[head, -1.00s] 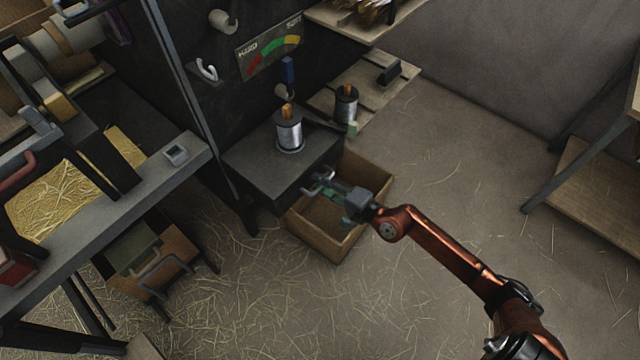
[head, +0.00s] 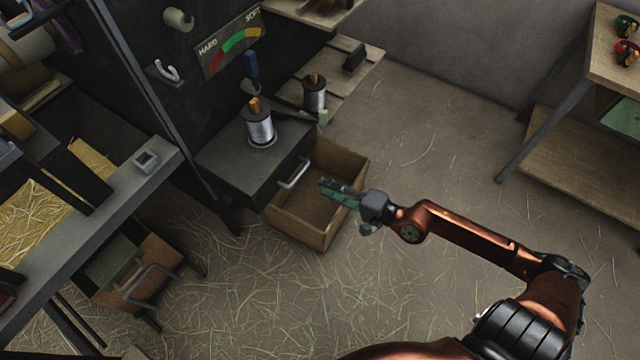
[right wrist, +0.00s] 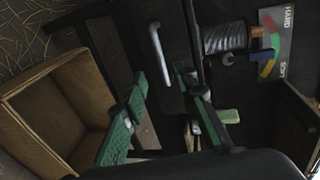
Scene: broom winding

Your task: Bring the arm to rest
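My right arm comes in from the lower right in the head view. Its gripper (head: 342,190) is over the right side of an open wooden box (head: 318,232), to the right of the silver handle (head: 295,173) on a dark block. In the right wrist view the two green-padded fingers (right wrist: 158,115) stand apart with nothing between them. The handle (right wrist: 160,52) shows beyond the fingertips, apart from them. My left gripper is not in view.
A wire spool (head: 260,128) stands on the dark block (head: 240,160); another spool (head: 314,94) is on a pallet behind. A workbench (head: 100,205) stands at left, a wooden table (head: 610,60) at right.

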